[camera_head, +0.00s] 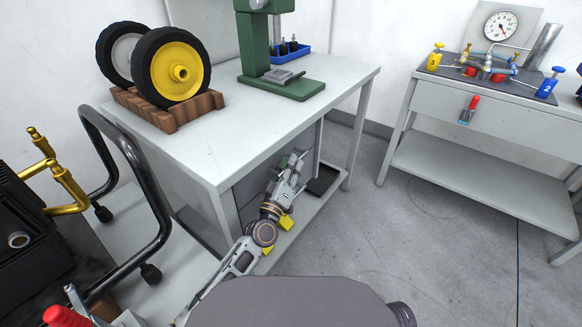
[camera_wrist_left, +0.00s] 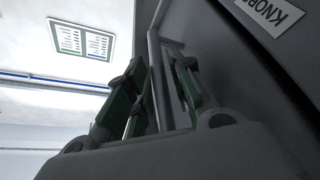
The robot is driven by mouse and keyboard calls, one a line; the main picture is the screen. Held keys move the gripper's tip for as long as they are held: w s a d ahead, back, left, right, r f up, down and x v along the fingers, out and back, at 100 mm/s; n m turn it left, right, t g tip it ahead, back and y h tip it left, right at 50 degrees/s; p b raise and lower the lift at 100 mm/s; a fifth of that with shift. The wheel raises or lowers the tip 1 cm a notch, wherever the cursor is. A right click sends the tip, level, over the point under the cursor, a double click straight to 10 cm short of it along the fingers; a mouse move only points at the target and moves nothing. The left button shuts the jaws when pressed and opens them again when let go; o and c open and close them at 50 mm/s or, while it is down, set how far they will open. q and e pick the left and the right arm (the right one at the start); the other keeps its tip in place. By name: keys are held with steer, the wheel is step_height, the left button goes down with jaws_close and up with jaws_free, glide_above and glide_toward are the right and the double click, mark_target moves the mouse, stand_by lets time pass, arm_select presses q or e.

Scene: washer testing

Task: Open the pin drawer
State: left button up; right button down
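The grey drawer unit (camera_head: 250,190) is under the left workbench. My left gripper (camera_head: 292,165) is at its front in the head view. In the left wrist view, a thin grey bar handle (camera_wrist_left: 154,60) runs between the two green-padded fingers (camera_wrist_left: 160,85) of my left gripper. The fingers are close to the bar on both sides; I cannot tell whether they press on it. A label starting "KNOB" (camera_wrist_left: 270,15) is on a grey front at the upper right. No pin label is readable. My right gripper is not in view.
The workbench top (camera_head: 225,140) carries wheels on a wooden block (camera_head: 165,108) and a green press (camera_head: 280,85). A lower shelf (camera_head: 300,215) lies under the drawers. A cart with a black tube handle (camera_head: 140,160) stands left. Floor (camera_head: 400,240) to the right is clear.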

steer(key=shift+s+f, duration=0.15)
arm_select(q)
jaws_close()
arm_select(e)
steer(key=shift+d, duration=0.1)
